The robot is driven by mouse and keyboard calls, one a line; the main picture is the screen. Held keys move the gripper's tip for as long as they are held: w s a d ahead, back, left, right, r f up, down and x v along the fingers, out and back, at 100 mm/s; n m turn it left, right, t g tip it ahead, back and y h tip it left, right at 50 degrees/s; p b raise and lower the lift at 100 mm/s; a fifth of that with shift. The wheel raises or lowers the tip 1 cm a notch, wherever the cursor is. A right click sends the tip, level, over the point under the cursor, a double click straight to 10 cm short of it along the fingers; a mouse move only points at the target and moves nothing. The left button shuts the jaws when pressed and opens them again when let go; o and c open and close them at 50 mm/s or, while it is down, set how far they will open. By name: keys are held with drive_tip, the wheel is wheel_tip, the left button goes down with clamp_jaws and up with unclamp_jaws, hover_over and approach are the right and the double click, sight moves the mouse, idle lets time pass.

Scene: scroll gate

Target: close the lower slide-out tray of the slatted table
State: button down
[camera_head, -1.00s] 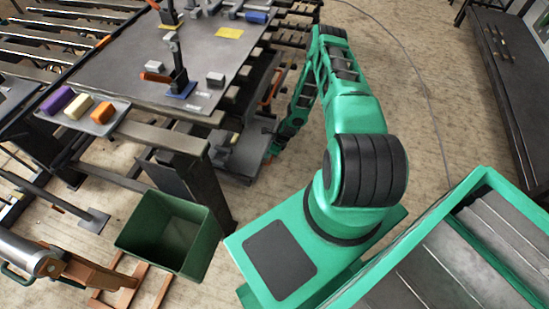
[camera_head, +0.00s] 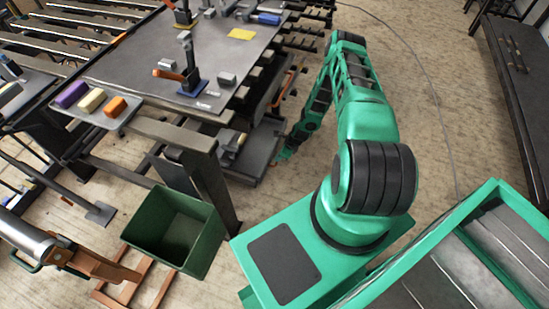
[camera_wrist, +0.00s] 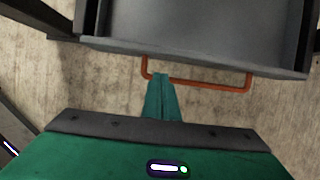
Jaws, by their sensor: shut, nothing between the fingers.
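The slatted table's dark top (camera_head: 150,78) is at upper left in the head view. Its lower slide-out tray (camera_head: 262,143) sticks out low on the right side of the table, near the floor. In the wrist view the grey tray (camera_wrist: 190,52) fills the top, with an orange bar handle (camera_wrist: 205,84) along its front. My gripper (camera_wrist: 161,80) is shut and empty, its fingertips over the handle's left part and just short of the tray's front wall. I cannot tell whether they touch. In the head view my gripper (camera_head: 284,155) is small beside the tray's outer end.
A green open bin (camera_head: 175,230) stands on the floor by the table's near leg (camera_head: 212,190). A side shelf (camera_head: 95,112) carries purple, yellow and orange blocks. A dark bench (camera_head: 515,90) is at far right.

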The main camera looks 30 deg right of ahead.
drive_tip(key=s+v, duration=0.1)
drive_tip(key=v, duration=0.9)
drive_tip(key=shift+d, duration=0.4)
drive_tip(key=s+d+r+n+g+h, duration=0.15)
drive_tip(key=r+n, duration=0.25)
drive_tip(key=r, duration=0.9)
drive_tip(key=s+d+r+n+g+h, duration=0.1)
drive_tip(key=s+r+n, duration=0.3)
drive_tip(key=r, duration=0.9)
drive_tip(key=s+d+r+n+g+h, duration=0.15)
drive_tip(key=r+n, duration=0.35)
drive_tip(key=r, duration=0.8)
drive_tip(key=s+a+r+n, duration=0.4)
drive_tip(key=s+r, duration=0.5)
drive_tip(key=r, duration=0.5)
drive_tip(key=s+a+r+n, duration=0.2)
drive_tip(key=s+a+r, duration=0.1)
drive_tip(key=s, duration=0.4)
drive_tip(key=s+a+r+n+y, duration=0.1)
drive_tip(key=s+a+r+n, duration=0.2)
drive_tip(key=s, duration=0.4)
drive_tip(key=shift+s+t, duration=0.2)
drive_tip(key=shift+t, duration=0.1)
